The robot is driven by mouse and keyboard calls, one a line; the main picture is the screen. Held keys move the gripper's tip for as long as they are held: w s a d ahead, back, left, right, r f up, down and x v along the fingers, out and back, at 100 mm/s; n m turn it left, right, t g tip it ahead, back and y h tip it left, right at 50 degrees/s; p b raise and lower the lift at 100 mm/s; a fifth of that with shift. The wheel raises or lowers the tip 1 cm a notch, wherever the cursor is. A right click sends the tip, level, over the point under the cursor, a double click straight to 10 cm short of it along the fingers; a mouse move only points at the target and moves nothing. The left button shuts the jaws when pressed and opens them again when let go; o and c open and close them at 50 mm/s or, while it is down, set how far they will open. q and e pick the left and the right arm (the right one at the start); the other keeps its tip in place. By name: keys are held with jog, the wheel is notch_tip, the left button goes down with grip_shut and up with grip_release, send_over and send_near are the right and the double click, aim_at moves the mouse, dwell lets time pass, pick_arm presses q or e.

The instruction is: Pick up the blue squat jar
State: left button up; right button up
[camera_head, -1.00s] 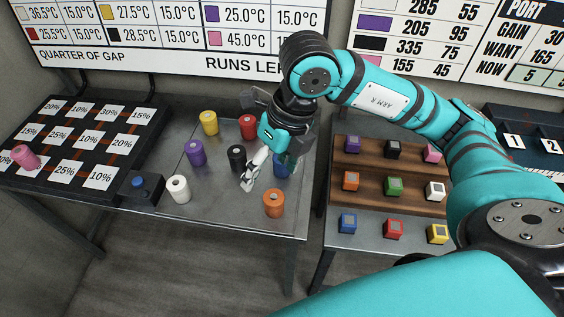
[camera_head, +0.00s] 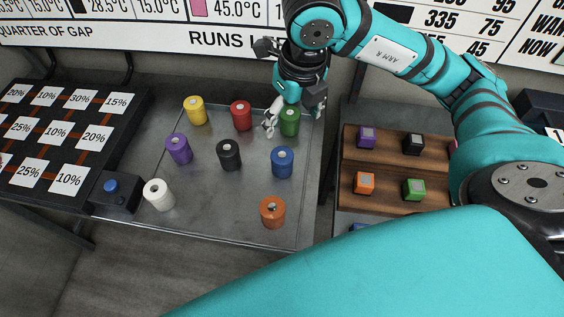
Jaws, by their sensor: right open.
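The blue squat jar (camera_head: 282,163) stands upright on the grey metal table (camera_head: 225,200), right of the black jar (camera_head: 229,155) and in full view. My right gripper (camera_head: 294,116) is open, behind the blue jar and apart from it. Its pale fingers are spread to either side of the green jar (camera_head: 289,124), whose top is partly covered by the gripper. I cannot tell whether they touch the green jar. My left gripper is not in view.
An orange jar (camera_head: 273,212) stands in front. Red (camera_head: 241,115), yellow (camera_head: 195,110), purple (camera_head: 179,148) and white (camera_head: 159,194) jars stand to the left. A blue-button box (camera_head: 113,192) sits at the left edge. A wooden rack (camera_head: 389,163) with coloured blocks stands right, past a gap.

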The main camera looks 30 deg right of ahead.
aim_at(284, 157)
jog(key=f, duration=0.5)
jog(key=w+f+b, duration=0.1)
jog(key=f, duration=0.3)
jog(key=w+f, duration=0.1)
jog(key=f, duration=0.4)
jog(key=shift+f, duration=0.35)
jog(key=shift+w+a+f, duration=0.1)
jog(key=shift+f, duration=0.45)
jog(key=f, duration=0.2)
jog(key=w+f+p, duration=0.1)
jog(key=f, duration=0.1)
jog(key=shift+w, duration=0.15)
jog(key=shift+w+f, duration=0.1)
jog(key=shift+f, duration=0.45)
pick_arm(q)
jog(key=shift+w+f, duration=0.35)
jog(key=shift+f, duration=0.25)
pick_arm(e)
jog(key=c, duration=1.3)
